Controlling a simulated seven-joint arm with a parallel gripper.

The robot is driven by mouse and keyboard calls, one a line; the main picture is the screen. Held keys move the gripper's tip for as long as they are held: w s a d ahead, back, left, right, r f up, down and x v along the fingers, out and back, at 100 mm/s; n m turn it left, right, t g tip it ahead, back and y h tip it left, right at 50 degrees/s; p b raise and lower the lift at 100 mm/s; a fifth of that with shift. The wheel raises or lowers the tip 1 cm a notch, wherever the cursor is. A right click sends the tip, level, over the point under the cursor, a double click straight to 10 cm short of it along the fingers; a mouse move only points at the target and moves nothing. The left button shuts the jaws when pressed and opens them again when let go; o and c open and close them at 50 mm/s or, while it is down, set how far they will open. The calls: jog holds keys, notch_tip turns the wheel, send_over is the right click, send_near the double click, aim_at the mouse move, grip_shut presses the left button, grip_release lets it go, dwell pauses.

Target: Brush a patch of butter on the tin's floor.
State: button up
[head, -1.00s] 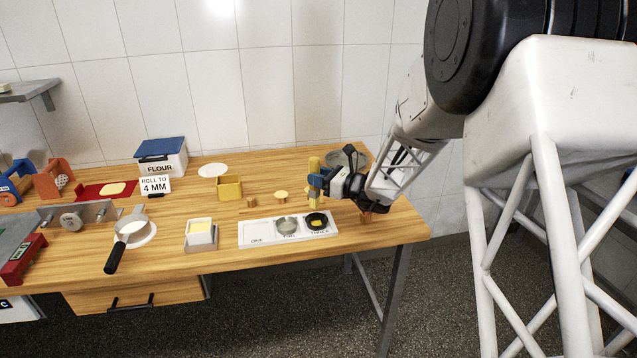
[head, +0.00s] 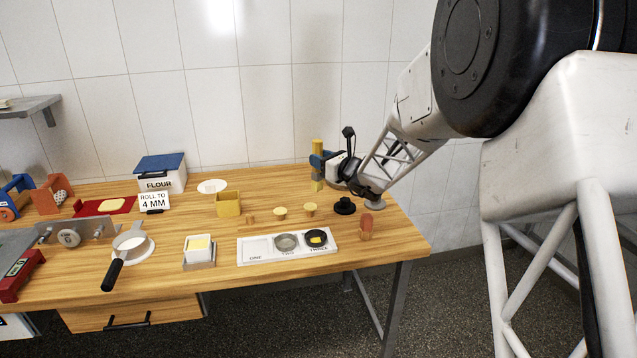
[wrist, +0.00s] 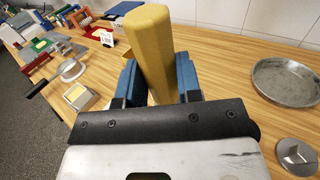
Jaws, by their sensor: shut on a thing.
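My gripper (head: 321,164), with blue fingers, is shut on an upright yellow faceted bar (head: 317,146). The bar also stands between the fingers in the wrist view (wrist: 150,45). Its lower end is not clear, so I cannot tell if it is the brush. A white tray (head: 255,258) marked ONE, TWO and THREE lies at the front. A grey tin (head: 286,243) is at TWO. A black tin (head: 316,243) at THREE has a yellow patch (head: 316,239) on its floor. Yellow butter (head: 198,244) sits in a white dish (head: 199,256). My gripper is behind the tray, apart from both tins.
A reddish-brown block (head: 366,228) and a black knobbed piece (head: 344,206) stand right of the tray. Small yellow pieces (head: 280,211) and a yellow box (head: 228,205) are behind it. A round metal pan (wrist: 288,82) and a grey disc (wrist: 297,158) lie right of my gripper.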

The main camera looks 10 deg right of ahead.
jog(key=w+r+m+t+h, duration=0.2)
jog(key=w+r+m+h, duration=0.15)
jog(key=r, duration=0.65)
jog(key=w+r+m+t+h, duration=0.15)
jog(key=w+r+h, duration=0.25)
jog(key=r, duration=0.7)
jog(key=w+a+f+n+g+y, duration=0.1)
jog(key=w+a+f+n+y, duration=0.2)
jog(key=a+f, duration=0.5)
jog(key=w+a+f+n+g+y, duration=0.1)
jog(key=w+a+f+g+y, duration=0.3)
jog(key=a, duration=0.8)
jog(key=w+a+f+n+g+y, duration=0.1)
jog(key=a+f+n+y, duration=0.3)
jog(key=a+f, duration=1.2)
jog(key=a, duration=0.3)
jog(key=shift+w+f+g, duration=0.35)
jog(key=shift+f, duration=0.05)
jog(key=o, duration=0.5)
jog(key=c, duration=0.5)
